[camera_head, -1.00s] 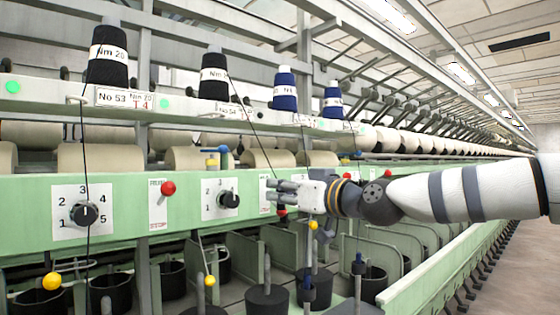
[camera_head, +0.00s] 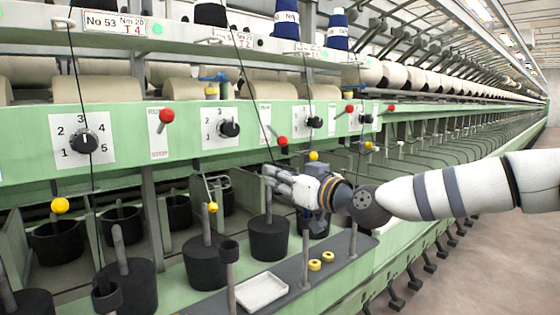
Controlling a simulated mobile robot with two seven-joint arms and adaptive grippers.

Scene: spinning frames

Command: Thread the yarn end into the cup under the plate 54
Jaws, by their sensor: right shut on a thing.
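Plate 54 (camera_head: 230,37) is on the white rail at the top, right of plate 53 (camera_head: 113,22). A thin dark yarn (camera_head: 246,85) runs from the top near plate 54 down and right to my right gripper (camera_head: 268,180). That gripper is shut at the yarn's lower part; the yarn end itself is too small to make out. A small dark cup (camera_head: 229,246) stands on a post on the front rail, below and left of the gripper and apart from it. Another cup (camera_head: 106,292) stands further left, below the plate 53 yarn. My left gripper is out of view.
The green panel (camera_head: 190,130) with dials and red knobs lies behind the gripper. Black spindle pots (camera_head: 268,240) stand below it. A white tray (camera_head: 262,291) and yellow rings (camera_head: 315,265) are on the front rail. The aisle floor at right is clear.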

